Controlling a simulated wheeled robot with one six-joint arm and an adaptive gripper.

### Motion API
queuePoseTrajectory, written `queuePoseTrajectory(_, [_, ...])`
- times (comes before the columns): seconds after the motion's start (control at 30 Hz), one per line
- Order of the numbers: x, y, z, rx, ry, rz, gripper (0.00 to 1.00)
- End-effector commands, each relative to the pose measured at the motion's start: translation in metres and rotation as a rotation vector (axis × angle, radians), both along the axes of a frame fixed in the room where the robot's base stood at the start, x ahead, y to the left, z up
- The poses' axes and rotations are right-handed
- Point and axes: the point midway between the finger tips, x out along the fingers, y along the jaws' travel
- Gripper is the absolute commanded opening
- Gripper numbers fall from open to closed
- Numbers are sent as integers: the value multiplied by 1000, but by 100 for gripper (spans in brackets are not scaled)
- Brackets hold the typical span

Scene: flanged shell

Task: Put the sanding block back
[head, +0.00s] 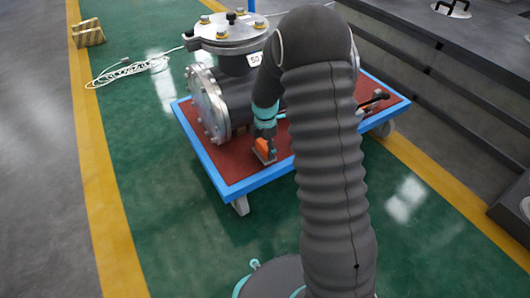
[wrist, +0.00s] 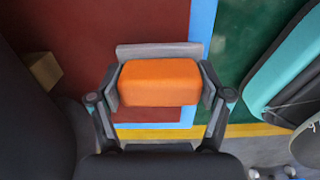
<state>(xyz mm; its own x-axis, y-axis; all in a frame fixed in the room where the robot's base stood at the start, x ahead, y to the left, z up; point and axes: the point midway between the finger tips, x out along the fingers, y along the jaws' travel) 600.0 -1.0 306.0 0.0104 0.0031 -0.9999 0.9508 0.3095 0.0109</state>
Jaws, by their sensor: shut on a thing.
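The sanding block (head: 263,149) has an orange grip on a grey base. In the wrist view the orange block (wrist: 160,82) sits between both fingers, with its grey base (wrist: 158,50) showing along the far side. My gripper (wrist: 160,92) is shut on its two ends. In the head view my gripper (head: 265,131) points down over the red deck of the blue-edged cart (head: 235,185), near its front edge. I cannot tell whether the block touches the deck. My arm hides part of the cart.
A grey flanged shell (head: 209,103) with a bolted lid stands on the cart, just behind and left of my gripper. A black-handled item (head: 374,101) lies at the cart's right. A white cable (head: 125,70) and striped block (head: 88,33) are on the floor. Grey steps (head: 440,80) rise at right.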

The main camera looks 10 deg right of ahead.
Motion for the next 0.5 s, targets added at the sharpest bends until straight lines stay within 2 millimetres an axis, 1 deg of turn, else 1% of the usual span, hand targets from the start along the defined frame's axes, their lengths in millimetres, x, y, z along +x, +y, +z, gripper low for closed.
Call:
queuePoseTrajectory(0.03, [0, 0, -9, 0, 2, 0, 34])
queuePoseTrajectory(0.13, [0, 0, -22, 0, 2, 0, 34])
queuePoseTrajectory(0.5, [0, 0, -26, 0, 0, -1, 34])
